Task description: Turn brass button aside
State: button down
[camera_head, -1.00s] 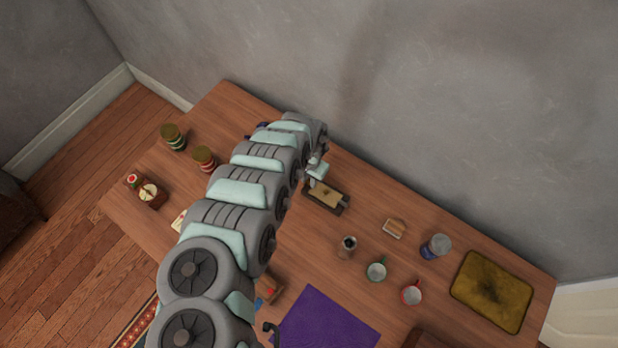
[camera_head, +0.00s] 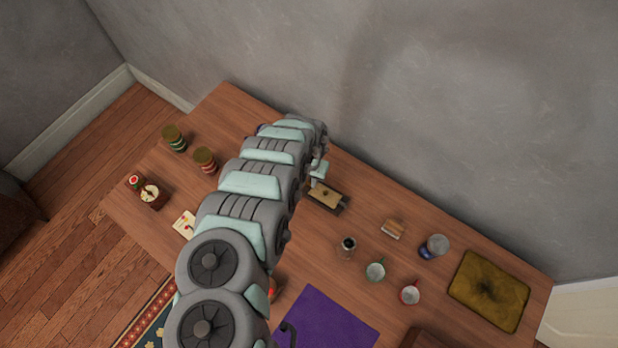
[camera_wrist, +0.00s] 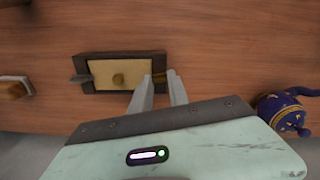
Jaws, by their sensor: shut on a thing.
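In the head view my gripper (camera_head: 317,178) reaches the box's upper-left end, and my arm hides much of the table.
A wooden holder (camera_head: 393,229), glass jar (camera_head: 348,246), green mug (camera_head: 375,271), red mug (camera_head: 410,294) and tin (camera_head: 436,245) stand to the right in the head view.

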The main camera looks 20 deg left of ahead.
aim_at(309, 182)
jog(key=n+p, duration=0.1)
jog(key=n, duration=0.4)
jog(key=shift+n+p, duration=0.3)
jog(key=shift+p, duration=0.05)
jog(key=n, duration=0.5)
dwell(0.9)
jog(key=c, duration=1.2)
grip_release()
jog(key=shift+c, duration=0.2)
notch_tip(309, 182, up, 11)
jog(key=shift+p, duration=0.4)
jog(key=shift+f, duration=0.1)
